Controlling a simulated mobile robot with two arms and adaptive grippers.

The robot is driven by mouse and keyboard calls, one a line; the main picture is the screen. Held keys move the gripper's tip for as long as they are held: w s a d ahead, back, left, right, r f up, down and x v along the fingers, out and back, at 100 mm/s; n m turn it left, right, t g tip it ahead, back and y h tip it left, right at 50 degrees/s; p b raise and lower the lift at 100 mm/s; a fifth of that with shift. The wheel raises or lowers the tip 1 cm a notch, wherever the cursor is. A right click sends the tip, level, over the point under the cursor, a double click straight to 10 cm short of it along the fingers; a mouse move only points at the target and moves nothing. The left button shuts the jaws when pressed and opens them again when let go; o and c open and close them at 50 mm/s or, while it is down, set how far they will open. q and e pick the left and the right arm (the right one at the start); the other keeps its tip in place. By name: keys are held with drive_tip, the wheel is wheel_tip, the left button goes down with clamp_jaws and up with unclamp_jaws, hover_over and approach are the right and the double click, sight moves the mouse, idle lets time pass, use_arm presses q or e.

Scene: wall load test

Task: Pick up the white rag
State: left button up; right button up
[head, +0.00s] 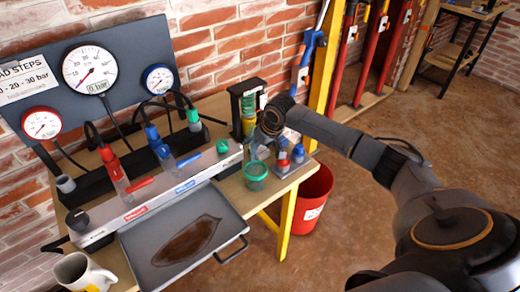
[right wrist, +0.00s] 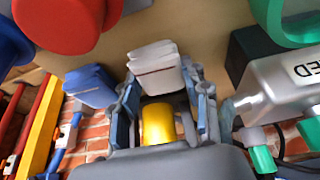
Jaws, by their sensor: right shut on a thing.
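The white rag (right wrist: 152,68) shows in the right wrist view as a folded white piece between the fingertips of my right gripper (right wrist: 166,95). The gripper is shut on it. In the head view my right gripper (head: 264,132) is over the far right end of the bench, beside the black stand. The rag is mostly hidden there by the gripper and arm. A blue folded piece (right wrist: 90,86) is beside the fingers in the wrist view. My left gripper is not in view.
A green cup (head: 256,177) stands below the gripper in the head view, with red and blue capped items (head: 290,156) to its right. A black stand (head: 236,100) is close behind. A red bucket (head: 312,198) is on the floor. A metal tray (head: 218,222) is at the bench front.

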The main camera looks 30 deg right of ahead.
sight(260, 149)
drive_tip(key=shift+r, duration=0.5)
wheel_tip(260, 149, up, 2)
drive_tip(key=shift+r, duration=0.25)
drive_tip(key=s+a+r, duration=0.8)
drive_tip(key=s+r, duration=0.1)
drive_tip(key=s, duration=0.2)
drive_tip(key=shift+a+r, duration=0.2)
drive_tip(key=shift+r, duration=0.05)
drive_tip(key=shift+s, duration=0.1)
